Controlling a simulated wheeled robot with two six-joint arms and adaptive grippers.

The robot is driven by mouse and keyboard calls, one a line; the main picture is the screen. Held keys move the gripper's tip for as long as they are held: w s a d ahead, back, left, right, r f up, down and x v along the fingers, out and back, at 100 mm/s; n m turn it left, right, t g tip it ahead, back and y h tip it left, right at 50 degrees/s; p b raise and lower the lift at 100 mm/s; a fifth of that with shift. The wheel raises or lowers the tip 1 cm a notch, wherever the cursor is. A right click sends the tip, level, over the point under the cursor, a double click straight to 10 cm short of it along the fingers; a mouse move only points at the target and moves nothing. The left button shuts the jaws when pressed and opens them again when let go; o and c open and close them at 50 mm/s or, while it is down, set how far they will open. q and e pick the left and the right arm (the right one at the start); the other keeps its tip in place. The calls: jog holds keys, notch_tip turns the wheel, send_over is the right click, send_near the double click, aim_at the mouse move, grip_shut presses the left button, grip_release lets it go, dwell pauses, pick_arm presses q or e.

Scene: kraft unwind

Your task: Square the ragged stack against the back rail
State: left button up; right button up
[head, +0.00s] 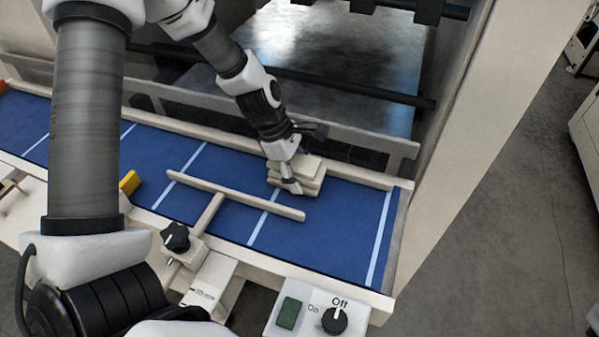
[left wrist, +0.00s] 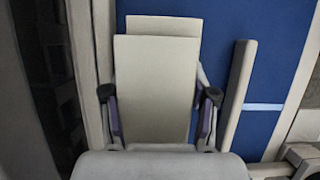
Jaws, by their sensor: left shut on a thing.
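The stack (head: 312,168) is a pile of pale cream flat pieces on the blue belt, close to the back rail (head: 362,177). Its layers are ragged: in the left wrist view the top piece of the stack (left wrist: 155,75) is offset from a piece beneath it, whose edge shows beyond it. My left gripper (head: 288,178) reaches down over the stack and is shut on it; in the left wrist view the fingers (left wrist: 158,97) sit on both sides of it. The lower layers are partly hidden. My right gripper is not in view.
A pale T-shaped bar (head: 235,194) lies over the belt in front of the stack. A yellow block (head: 130,183) is to the left. A black knob (head: 175,236) and an Off/On switch box (head: 334,320) are at the front edge. The blue belt (head: 345,225) is clear to the right.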

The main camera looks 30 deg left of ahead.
pick_arm(q)
jog(key=shift+f, duration=0.1)
dwell(0.5)
jog(key=o, duration=1.2)
jog(key=shift+o, duration=0.2)
jog(key=v, duration=1.2)
